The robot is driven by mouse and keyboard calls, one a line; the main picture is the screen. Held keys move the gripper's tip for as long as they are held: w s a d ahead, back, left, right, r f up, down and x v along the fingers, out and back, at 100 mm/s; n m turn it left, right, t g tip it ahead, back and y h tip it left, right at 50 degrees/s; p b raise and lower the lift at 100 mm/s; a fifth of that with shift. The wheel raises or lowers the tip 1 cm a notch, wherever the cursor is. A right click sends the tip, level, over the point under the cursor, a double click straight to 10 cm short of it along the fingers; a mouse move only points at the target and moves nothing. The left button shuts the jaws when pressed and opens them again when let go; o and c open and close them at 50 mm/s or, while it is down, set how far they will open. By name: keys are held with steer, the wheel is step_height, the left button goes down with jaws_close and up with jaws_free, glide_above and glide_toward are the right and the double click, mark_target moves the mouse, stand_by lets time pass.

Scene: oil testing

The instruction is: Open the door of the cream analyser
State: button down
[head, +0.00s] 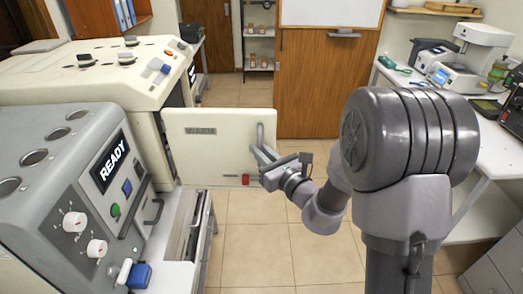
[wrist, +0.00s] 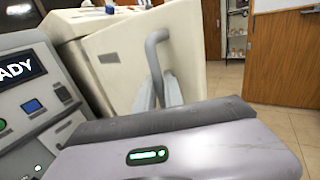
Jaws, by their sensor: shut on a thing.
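The cream analyser (head: 85,75) stands at the left behind a grey machine. Its cream door (head: 215,155) stands swung out from the body, with a dark label near its top and a red tag at its lower edge. My gripper (head: 260,152) is shut on the grey door handle (head: 261,133) at the door's right side. In the wrist view the curved handle (wrist: 157,62) rises between my two fingers, and the door (wrist: 120,65) is behind it. The lower part of the handle is hidden by my gripper.
The grey machine (head: 60,150) with a READY screen, knobs and buttons is close at the left. A white bench (head: 490,160) with instruments runs along the right. A wooden door (head: 325,85) is at the back. The tiled floor (head: 290,250) in the middle is clear.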

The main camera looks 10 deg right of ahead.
steer(key=c, duration=1.8)
jaws_free()
steer(key=shift+a, duration=0.1)
steer(key=shift+o, duration=0.4)
steer(key=shift+a, duration=0.15)
steer(key=p+v, duration=1.4)
steer(key=v, duration=0.3)
steer(key=shift+s, duration=0.25)
